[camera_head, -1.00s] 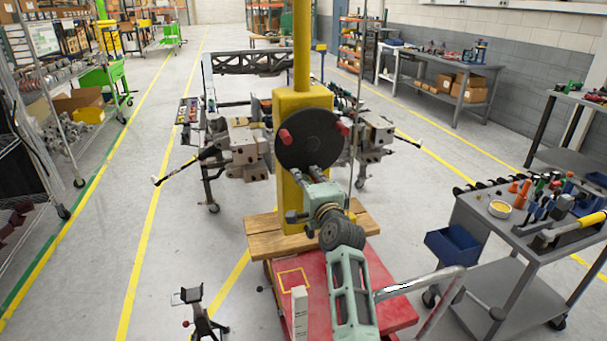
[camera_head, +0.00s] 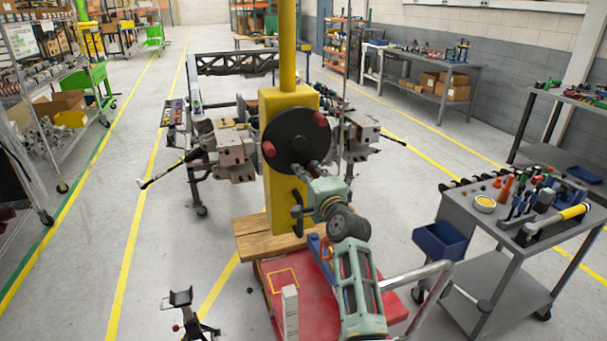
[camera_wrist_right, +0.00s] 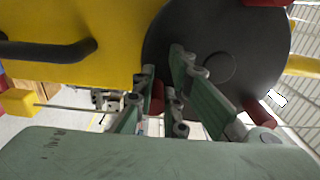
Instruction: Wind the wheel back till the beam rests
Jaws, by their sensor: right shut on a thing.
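The wheel (camera_head: 296,128) is a black disc with red knobs, mounted on a yellow post (camera_head: 286,205). One knob (camera_head: 269,150) shows at its left and another (camera_head: 320,118) at its upper right. My right gripper (camera_head: 316,168) is at the wheel's lower right, shut on a red knob. That knob (camera_wrist_right: 157,98) shows partly between the fingers in the right wrist view, in front of the disc (camera_wrist_right: 215,60). A dark lattice beam (camera_head: 237,64) lies across the chassis frame behind the post; I cannot tell whether it rests on anything. My left gripper is not in view.
The post stands on a wooden block (camera_head: 250,243) over a red base (camera_head: 268,270). A grey tool cart (camera_head: 480,245) with a blue bin stands at the right. A small black stand (camera_head: 190,318) is at the lower left.

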